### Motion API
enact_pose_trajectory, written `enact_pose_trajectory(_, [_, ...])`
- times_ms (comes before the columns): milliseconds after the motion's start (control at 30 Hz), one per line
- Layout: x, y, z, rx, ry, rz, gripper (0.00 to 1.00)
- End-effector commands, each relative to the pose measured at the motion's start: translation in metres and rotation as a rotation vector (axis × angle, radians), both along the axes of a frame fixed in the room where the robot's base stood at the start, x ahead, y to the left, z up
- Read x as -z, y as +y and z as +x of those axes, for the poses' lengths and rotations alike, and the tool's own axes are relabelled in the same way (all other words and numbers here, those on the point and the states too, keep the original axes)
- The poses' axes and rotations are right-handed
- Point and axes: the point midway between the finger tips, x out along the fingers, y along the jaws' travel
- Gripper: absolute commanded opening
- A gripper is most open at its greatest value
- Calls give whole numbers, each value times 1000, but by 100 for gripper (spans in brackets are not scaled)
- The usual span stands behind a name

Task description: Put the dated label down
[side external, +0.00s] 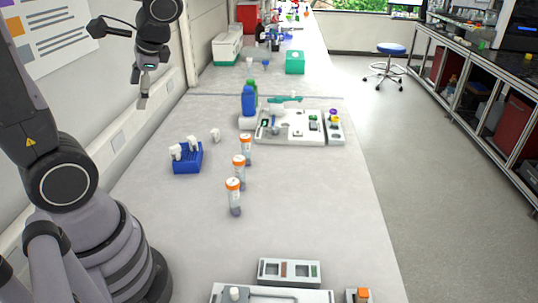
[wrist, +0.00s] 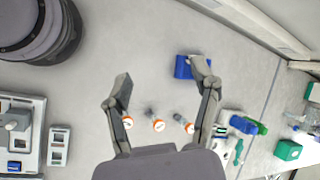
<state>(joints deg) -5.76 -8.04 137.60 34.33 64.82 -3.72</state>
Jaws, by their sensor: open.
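My gripper (side external: 142,102) hangs high over the far left part of the bench, near the wall, in the side external view. In the wrist view its two fingers (wrist: 162,76) are spread wide with only bare bench between the tips. I cannot make out a dated label in either view. Three clear tubes with orange caps, the near one (side external: 234,198), the middle one (side external: 239,174) and the far one (side external: 246,151), stand upright in a row on the bench. They also show in the wrist view, the middle one (wrist: 158,125) below the gap between my fingers.
A blue rack (side external: 187,161) with white pieces stands left of the tubes; a small white item (side external: 215,135) is near it. A white tray station (side external: 292,138) with a blue bottle (side external: 249,101) is behind. A grey block (side external: 289,271) lies at the front.

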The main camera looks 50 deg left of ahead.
Motion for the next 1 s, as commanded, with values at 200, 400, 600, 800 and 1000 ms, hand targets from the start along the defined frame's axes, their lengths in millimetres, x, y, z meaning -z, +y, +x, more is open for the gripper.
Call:
enact_pose_trajectory(200, [-29, -76, -16, -33, -474, -325, 61])
enact_pose_trajectory(400, [-49, -112, -24, -33, -696, -504, 61])
enact_pose_trajectory(600, [-53, -118, -25, -33, -735, -541, 61])
enact_pose_trajectory(800, [-53, -118, -25, -34, -733, -538, 61])
enact_pose_trajectory(1000, [-53, -118, -25, -34, -732, -537, 61])
